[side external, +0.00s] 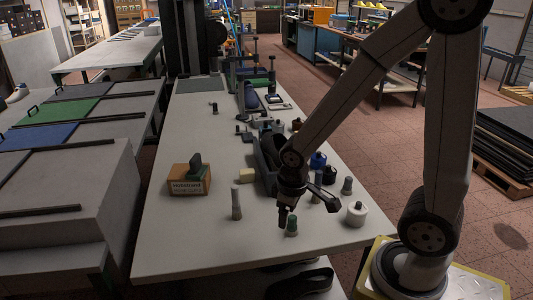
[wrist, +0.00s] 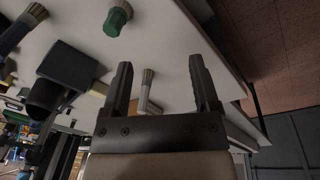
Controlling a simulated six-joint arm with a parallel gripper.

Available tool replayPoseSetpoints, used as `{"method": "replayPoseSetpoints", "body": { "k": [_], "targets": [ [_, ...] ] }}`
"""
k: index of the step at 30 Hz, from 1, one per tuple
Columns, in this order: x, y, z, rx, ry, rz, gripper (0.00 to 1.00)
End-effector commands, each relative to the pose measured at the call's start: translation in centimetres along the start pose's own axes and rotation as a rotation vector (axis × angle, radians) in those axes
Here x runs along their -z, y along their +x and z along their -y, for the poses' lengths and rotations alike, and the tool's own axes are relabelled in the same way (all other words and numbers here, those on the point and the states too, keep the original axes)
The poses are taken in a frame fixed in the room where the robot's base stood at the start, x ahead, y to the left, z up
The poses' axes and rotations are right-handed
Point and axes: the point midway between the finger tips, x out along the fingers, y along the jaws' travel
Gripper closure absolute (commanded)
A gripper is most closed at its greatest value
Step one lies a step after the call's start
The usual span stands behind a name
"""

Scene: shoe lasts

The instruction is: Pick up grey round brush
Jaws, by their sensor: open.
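The grey round brush (side external: 236,203) stands upright on the white table, left of my gripper in the side view. In the wrist view, a grey brush (wrist: 147,90), which appears to be the same one, shows between the two fingers in the picture, lower on the table. My gripper (side external: 287,213) is open and empty, its fingers (wrist: 160,65) apart. It hangs beside a green round brush (side external: 291,224), which also shows at the top of the wrist view (wrist: 117,20). Whether they touch is unclear.
A cardboard box (side external: 188,181) with a dark piece on top stands left. The table's front left is clear.

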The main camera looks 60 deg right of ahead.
Motion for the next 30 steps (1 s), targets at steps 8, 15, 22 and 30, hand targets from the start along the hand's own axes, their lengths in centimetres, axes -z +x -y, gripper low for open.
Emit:
{"method": "replayPoseSetpoints", "body": {
  "k": [8, 15, 22, 30],
  "targets": [
    [-2.4, 2.1, -6.2, -0.129, -0.236, 0.217, 0.22],
    [-4.5, 3.2, -12.2, -0.234, -0.446, 0.418, 0.22],
    [-6.4, 3.9, -18.2, -0.326, -0.645, 0.609, 0.22],
    [-8.1, 4.5, -25.0, -0.431, -0.874, 0.826, 0.22]
  ]
}}
